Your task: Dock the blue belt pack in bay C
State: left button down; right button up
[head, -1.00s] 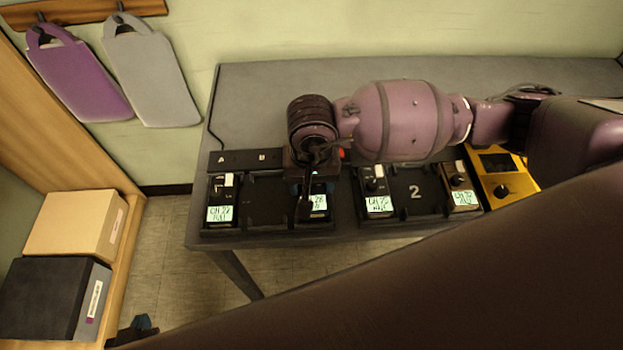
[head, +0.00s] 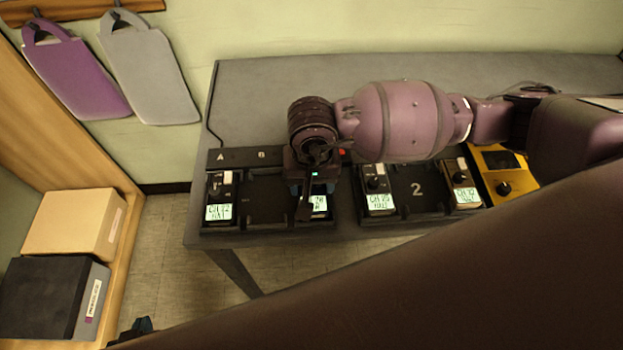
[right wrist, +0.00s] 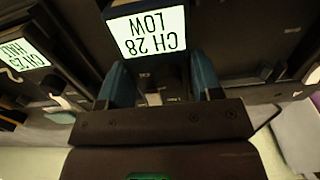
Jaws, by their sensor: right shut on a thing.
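My right gripper (head: 310,190) points down over the right end of the left charger (head: 262,205). It is shut on a belt pack with a lit screen reading CH 28 LOW, which shows in the right wrist view (right wrist: 147,32); the pack's rim looks dark, perhaps blue. In the head view the gripper covers most of the pack, and only part of its screen (head: 319,204) shows. Labels A and B are readable on the charger; bay C's label is hidden, and I cannot tell whether the pack is seated. My left gripper (head: 138,328) is only partly visible at the bottom left.
A belt pack (head: 220,200) stands in bay A; the middle bay is empty. The second charger (head: 416,192), marked 2, holds packs at both ends (head: 378,190) (head: 464,186). A yellow box (head: 503,175) stands beside it. The grey table (head: 270,95) behind is clear.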

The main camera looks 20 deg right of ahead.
pick_arm(q)
jog(key=shift+s+f, duration=0.15)
jog(key=shift+f, duration=0.35)
pick_arm(e)
jog(key=shift+f, duration=0.5)
jog(key=o, duration=1.1)
pick_arm(q)
jog(key=shift+r, duration=0.1)
pick_arm(e)
notch_tip(320, 180, up, 4)
jog(key=shift+f, duration=0.1)
notch_tip(320, 180, up, 6)
jog(key=shift+f+p, duration=0.2)
jog(key=shift+p, duration=0.1)
pick_arm(q)
jog(key=shift+w+r, duration=0.2)
jog(key=shift+r, duration=0.3)
jog(key=shift+w+r, duration=0.15)
jog(key=shift+r, duration=0.3)
pick_arm(e)
jog(key=shift+r, duration=0.75)
pick_arm(q)
jog(key=shift+w, duration=0.1)
